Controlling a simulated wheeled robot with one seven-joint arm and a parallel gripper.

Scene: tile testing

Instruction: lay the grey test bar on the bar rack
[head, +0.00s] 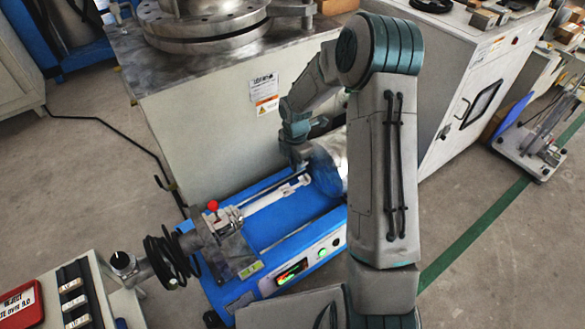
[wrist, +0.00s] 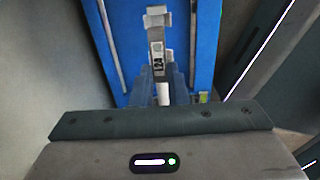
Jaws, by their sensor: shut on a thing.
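My gripper (head: 299,163) is over the back part of the blue bench machine in the head view. In the wrist view its blue fingers (wrist: 163,88) are shut on the grey test bar (wrist: 156,32), which carries a small dark-lettered label. The bar points away from the fingers over the blue machine bed. I cannot tell whether it still touches a support there. In the head view the bar is hard to tell from the pale rail parts. A dark rack with several pale label plates (head: 71,286), apparently the bar rack, is at the lower left, partly cut off.
The blue machine (head: 282,222) has a red knob (head: 213,205), a lit display and a large metal cylinder (head: 327,165) close to my gripper. A red reject tray (head: 20,305) is beside the rack.

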